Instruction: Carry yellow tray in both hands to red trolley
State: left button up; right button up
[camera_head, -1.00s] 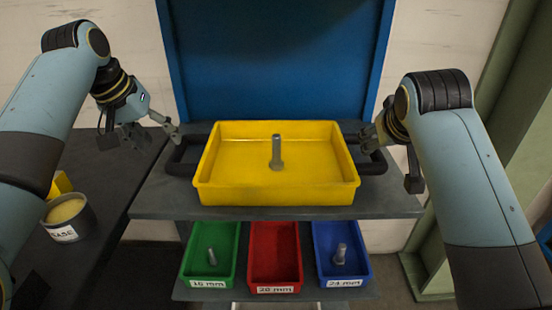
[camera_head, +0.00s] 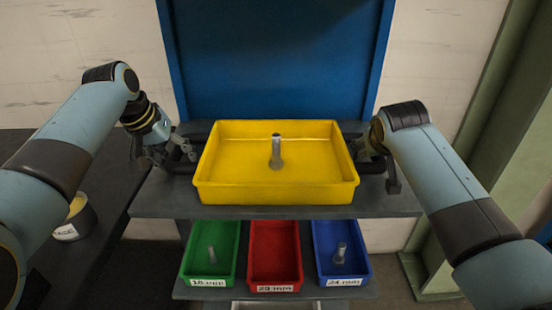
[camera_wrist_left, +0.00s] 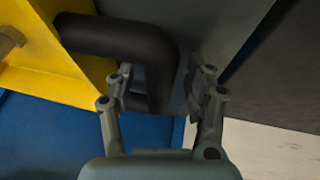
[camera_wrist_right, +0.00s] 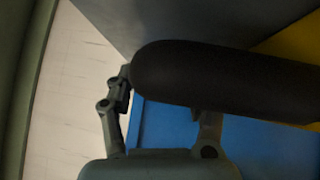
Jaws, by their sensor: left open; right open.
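The yellow tray (camera_head: 276,190) sits level on a grey shelf (camera_head: 160,205), with a grey bolt (camera_head: 276,152) upright inside. It has a dark handle on each side. My left gripper (camera_head: 188,156) is open at the left handle (camera_wrist_left: 150,45). In the left wrist view the handle's outer bar shows between the open fingers (camera_wrist_left: 160,88). My right gripper (camera_head: 370,150) is open at the right handle (camera_head: 372,166). In the right wrist view this handle (camera_wrist_right: 215,80) hides the tip of one finger; the other finger is beside its end. I see no red trolley.
A blue panel (camera_head: 275,65) stands behind the tray. Below are a green bin (camera_head: 197,270), a red bin (camera_head: 275,240) and a blue bin (camera_head: 328,235). A dark bench (camera_head: 115,230) with a labelled tub (camera_head: 68,233) is at left; a green post (camera_head: 480,150) is at right.

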pick_arm(q)
grip_shut()
pick_arm(e)
grip_shut()
